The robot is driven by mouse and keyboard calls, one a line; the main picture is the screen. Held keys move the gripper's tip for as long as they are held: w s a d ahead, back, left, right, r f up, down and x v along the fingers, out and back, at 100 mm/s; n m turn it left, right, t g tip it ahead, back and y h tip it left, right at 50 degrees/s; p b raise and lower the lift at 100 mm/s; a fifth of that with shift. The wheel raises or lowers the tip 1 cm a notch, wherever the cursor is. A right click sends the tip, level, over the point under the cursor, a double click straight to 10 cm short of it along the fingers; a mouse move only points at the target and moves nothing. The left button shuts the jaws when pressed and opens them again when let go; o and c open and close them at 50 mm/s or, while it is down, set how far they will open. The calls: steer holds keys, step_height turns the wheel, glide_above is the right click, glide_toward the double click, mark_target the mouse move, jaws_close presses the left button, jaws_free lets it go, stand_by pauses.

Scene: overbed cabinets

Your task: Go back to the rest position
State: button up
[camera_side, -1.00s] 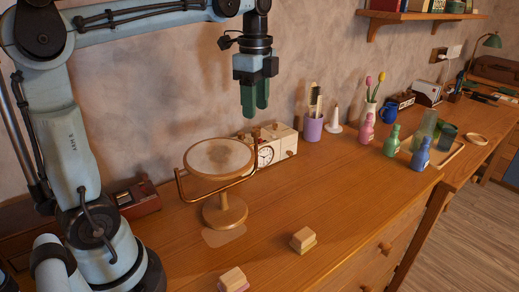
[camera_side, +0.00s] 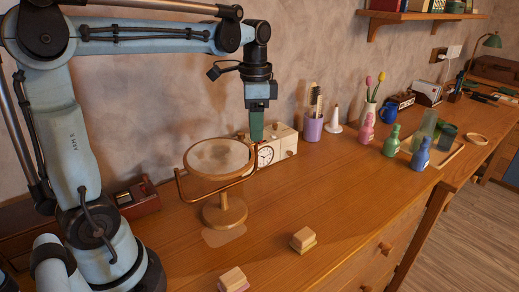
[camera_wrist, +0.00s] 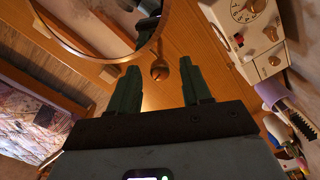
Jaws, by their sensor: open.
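My gripper (camera_side: 257,125) hangs pointing down above the wooden desk, just right of the round mirror (camera_side: 217,157) on its wooden stand and in front of the cream clock box (camera_side: 276,149). In the side view its green fingers overlap each other in line. In the wrist view my gripper (camera_wrist: 158,88) shows two green fingers spread apart with nothing between them. A wooden knob (camera_wrist: 160,71) shows beyond the gap. The mirror's rim (camera_wrist: 147,38) is at the upper left, and the clock box (camera_wrist: 262,35) is at the upper right.
A purple cup with brushes (camera_side: 313,128) stands right of the clock box. Pink (camera_side: 367,129), green (camera_side: 391,141) and blue (camera_side: 421,155) bottles stand farther right. Two small blocks (camera_side: 303,240) (camera_side: 233,279) lie near the front edge. The desk's middle right is clear.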

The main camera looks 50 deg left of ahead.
steer(key=n, duration=0.5)
steer(key=shift+n, duration=2.5)
